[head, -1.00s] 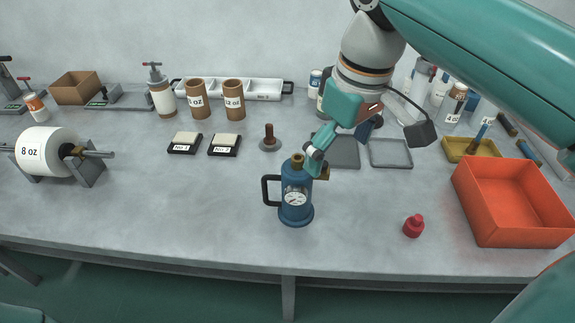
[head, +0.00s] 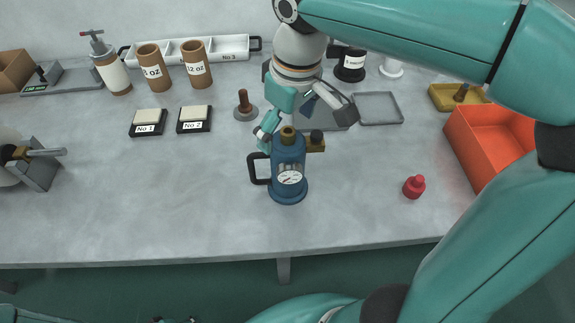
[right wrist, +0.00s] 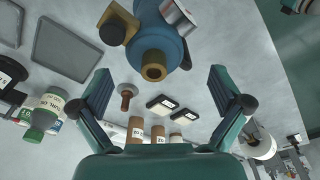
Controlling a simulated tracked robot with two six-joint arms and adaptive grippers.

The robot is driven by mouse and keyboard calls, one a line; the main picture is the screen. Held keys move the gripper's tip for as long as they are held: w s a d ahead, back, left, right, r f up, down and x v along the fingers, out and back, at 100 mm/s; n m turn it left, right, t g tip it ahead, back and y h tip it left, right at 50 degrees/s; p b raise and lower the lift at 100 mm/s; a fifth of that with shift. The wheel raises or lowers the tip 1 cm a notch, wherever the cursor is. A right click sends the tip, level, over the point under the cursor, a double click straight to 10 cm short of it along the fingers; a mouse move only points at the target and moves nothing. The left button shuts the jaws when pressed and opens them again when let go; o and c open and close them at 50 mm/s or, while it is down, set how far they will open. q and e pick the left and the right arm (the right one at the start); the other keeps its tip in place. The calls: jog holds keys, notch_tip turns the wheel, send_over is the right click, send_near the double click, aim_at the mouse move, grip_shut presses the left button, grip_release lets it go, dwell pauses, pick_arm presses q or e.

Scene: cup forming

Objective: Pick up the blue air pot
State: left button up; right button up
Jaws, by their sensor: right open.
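The blue air pot (head: 287,172) stands upright on the grey bench, with a round gauge on its front, a black handle on its left and a brass cap on top. My right gripper (head: 284,120) is just behind the top of the pot, open and empty. My left gripper cannot be made out.
An orange box (head: 487,140) and a small red bottle (head: 414,187) are to the right. Two labelled black pads (head: 148,122) and a brown-handled stamp (head: 245,106) are left and behind. Cardboard tubes (head: 153,68) stand farther back. The bench front is clear.

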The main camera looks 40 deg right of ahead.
aim_at(286, 146)
jog(key=shift+w+d+f, duration=0.1)
jog(key=shift+w+f, duration=0.1)
jog(key=shift+f, duration=0.9)
jog(key=shift+w+d+f, duration=0.1)
jog(key=shift+w+f, duration=0.05)
jog(key=shift+f, duration=0.9)
jog(key=shift+w+f, duration=0.2)
jog(key=shift+f, duration=0.9)
jog(key=shift+c, duration=0.3)
jog(key=c, duration=1.6)
jog(key=shift+r, duration=0.1)
jog(key=shift+c, duration=1)
jog(key=shift+r, duration=0.1)
